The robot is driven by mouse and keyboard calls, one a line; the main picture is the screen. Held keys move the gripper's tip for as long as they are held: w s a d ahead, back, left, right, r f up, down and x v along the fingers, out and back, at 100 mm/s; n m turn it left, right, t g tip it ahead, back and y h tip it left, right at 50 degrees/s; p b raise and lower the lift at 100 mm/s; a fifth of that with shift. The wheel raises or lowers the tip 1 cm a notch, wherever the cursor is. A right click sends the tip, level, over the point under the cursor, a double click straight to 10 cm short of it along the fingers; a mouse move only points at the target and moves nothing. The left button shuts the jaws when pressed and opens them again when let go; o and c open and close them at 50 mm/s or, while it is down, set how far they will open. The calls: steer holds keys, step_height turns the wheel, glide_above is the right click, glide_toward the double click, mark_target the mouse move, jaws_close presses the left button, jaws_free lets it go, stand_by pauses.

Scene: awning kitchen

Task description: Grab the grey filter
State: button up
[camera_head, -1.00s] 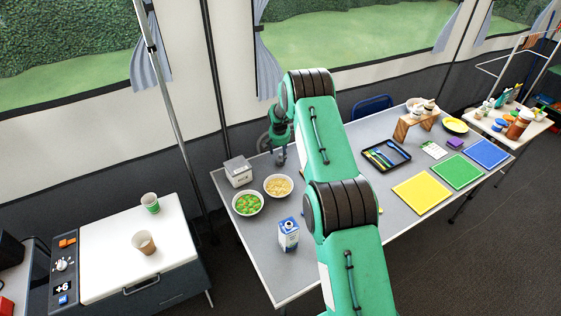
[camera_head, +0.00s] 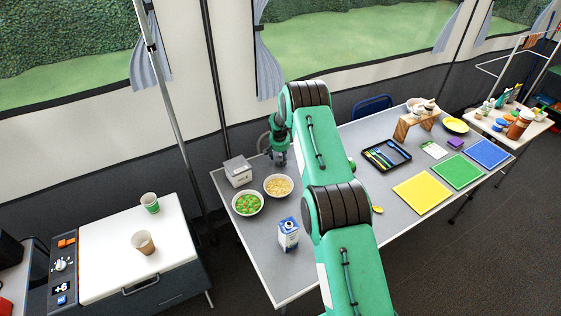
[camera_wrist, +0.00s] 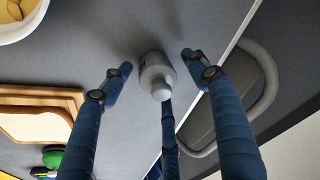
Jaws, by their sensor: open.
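The grey filter (camera_wrist: 156,74) is a small grey cylinder with a rounded, narrower end toward the camera. It stands on the grey table near its edge in the wrist view. My gripper (camera_wrist: 157,63) is open, with blue-sleeved fingers spread around the filter. One finger is to its left, one to its right, and one below it in the picture. Gaps show between the left and right fingertips and the filter; whether the lower finger touches it I cannot tell. In the head view my gripper (camera_head: 279,158) is at the table's far edge, and I cannot make out the filter there.
The pasta bowl (camera_head: 278,186), green food bowl (camera_head: 247,204), grey box (camera_head: 238,171) and milk carton (camera_head: 288,234) are on the table nearby. In the wrist view a wooden board (camera_wrist: 40,92) lies left and a chair back (camera_wrist: 264,80) is beyond the table edge.

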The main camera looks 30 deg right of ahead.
mark_target(280, 154)
stand_by(0.3)
steer(key=c, duration=1.3)
steer(key=shift+o, duration=0.2)
steer(key=shift+r, duration=0.1)
steer(key=shift+r+p, duration=0.45)
steer(key=shift+r, duration=4.5)
